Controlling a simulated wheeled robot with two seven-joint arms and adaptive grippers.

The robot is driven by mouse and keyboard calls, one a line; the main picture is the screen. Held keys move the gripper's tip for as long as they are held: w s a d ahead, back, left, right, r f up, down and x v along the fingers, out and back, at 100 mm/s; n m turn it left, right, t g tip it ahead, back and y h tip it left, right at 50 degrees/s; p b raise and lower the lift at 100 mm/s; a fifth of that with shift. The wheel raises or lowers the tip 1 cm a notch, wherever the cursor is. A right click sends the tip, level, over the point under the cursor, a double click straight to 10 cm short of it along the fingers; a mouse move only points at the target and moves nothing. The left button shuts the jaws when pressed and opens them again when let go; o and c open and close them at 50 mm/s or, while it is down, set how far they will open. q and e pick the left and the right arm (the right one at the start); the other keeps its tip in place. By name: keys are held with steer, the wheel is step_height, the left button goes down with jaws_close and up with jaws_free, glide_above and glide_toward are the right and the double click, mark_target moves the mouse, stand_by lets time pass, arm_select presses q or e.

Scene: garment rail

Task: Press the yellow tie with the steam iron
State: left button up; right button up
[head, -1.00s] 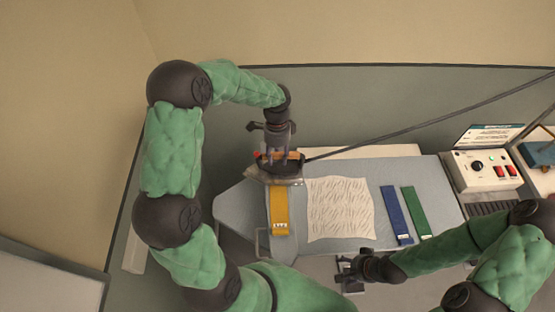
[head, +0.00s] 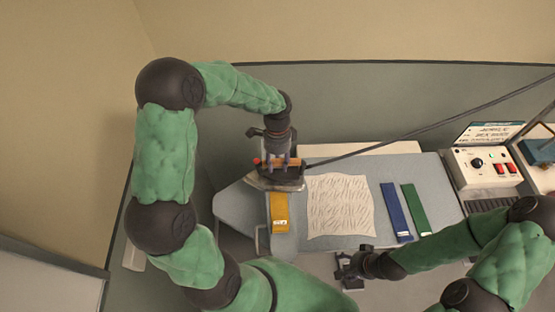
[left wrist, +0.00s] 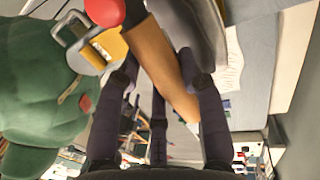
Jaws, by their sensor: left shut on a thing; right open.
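The yellow tie (head: 279,212) lies on the left part of the grey ironing board (head: 240,204), its lower end showing and its upper part hidden under the iron. The steam iron (head: 276,180) rests on or just over the tie's upper part; I cannot tell whether it touches. My left gripper (head: 281,161) is shut on the iron's orange-brown handle, which also shows between the fingers in the left wrist view (left wrist: 160,60). The yellow tie shows there beyond the handle (left wrist: 112,45). My right gripper (head: 345,268) is open and empty at the board's front edge.
A wrinkled white cloth (head: 340,206) lies right of the yellow tie, then a blue tie (head: 396,212) and a green tie (head: 415,210). A control box (head: 484,166) with red switches stands at the right. A dark cord (head: 400,136) runs from the iron to the upper right.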

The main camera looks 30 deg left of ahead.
arm_select(q)
steer(key=shift+s+d, duration=0.5)
steer(key=shift+s, duration=0.3)
steer(key=shift+s+d, duration=0.5)
steer(key=shift+s, duration=0.3)
steer(key=shift+s+d, duration=0.55)
steer(key=shift+s, duration=0.3)
steer(key=shift+s+d, duration=0.5)
steer(key=shift+s, duration=0.35)
steer(key=shift+s+d, duration=0.45)
steer(key=shift+s, duration=0.3)
steer(key=shift+s+d, duration=0.45)
steer(key=shift+s, duration=0.3)
steer(key=shift+w, duration=0.1)
